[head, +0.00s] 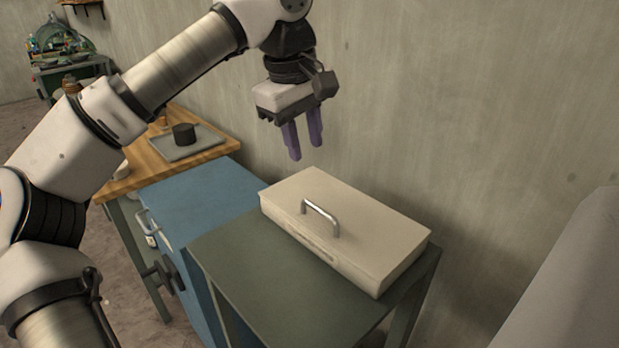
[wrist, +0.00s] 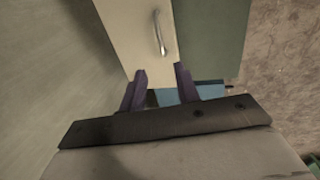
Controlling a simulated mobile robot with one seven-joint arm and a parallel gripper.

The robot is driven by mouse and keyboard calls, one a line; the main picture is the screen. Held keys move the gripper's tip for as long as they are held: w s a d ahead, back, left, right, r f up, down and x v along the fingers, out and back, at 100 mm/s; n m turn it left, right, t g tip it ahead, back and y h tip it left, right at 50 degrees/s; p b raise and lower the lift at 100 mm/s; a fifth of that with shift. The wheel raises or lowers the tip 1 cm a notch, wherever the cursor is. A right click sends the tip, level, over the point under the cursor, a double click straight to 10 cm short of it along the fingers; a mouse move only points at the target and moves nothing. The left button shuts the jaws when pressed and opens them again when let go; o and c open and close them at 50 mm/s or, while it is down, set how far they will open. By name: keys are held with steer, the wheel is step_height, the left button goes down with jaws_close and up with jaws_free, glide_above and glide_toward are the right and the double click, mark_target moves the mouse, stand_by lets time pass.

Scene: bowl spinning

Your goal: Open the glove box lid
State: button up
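The glove box (head: 335,228) is a flat cream box on the dark green table. Its lid (head: 365,215) is shut, with a silver bar handle (head: 320,218) standing up near the front edge. In the wrist view the lid (wrist: 128,35) is at the top, and the handle (wrist: 160,32) lies up and ahead of the fingers. My gripper (head: 303,148) has purple fingers pointing down. It hangs above and behind the box, near the wall, clear of the handle. In the wrist view my gripper (wrist: 161,80) shows a gap between its fingers with nothing held.
The green table (head: 265,275) has bare room to the left of the box. A blue cabinet (head: 195,205) stands left of it, then a wooden table (head: 195,125) with a tray and dark pot. The wall (head: 450,100) is close behind. A grey surface (head: 570,285) rises at right.

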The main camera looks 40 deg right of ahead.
mark_target(318, 208)
steer(key=f, duration=0.4)
steer(key=d+f+p, duration=0.1)
steer(key=f, duration=0.4)
steer(key=d+f, duration=0.1)
steer(key=f, duration=0.3)
steer(key=shift+d+f+p, duration=0.15)
steer(key=shift+d+p, duration=0.1)
steer(key=shift+p, duration=0.05)
steer(key=shift+c, duration=0.2)
jaws_close()
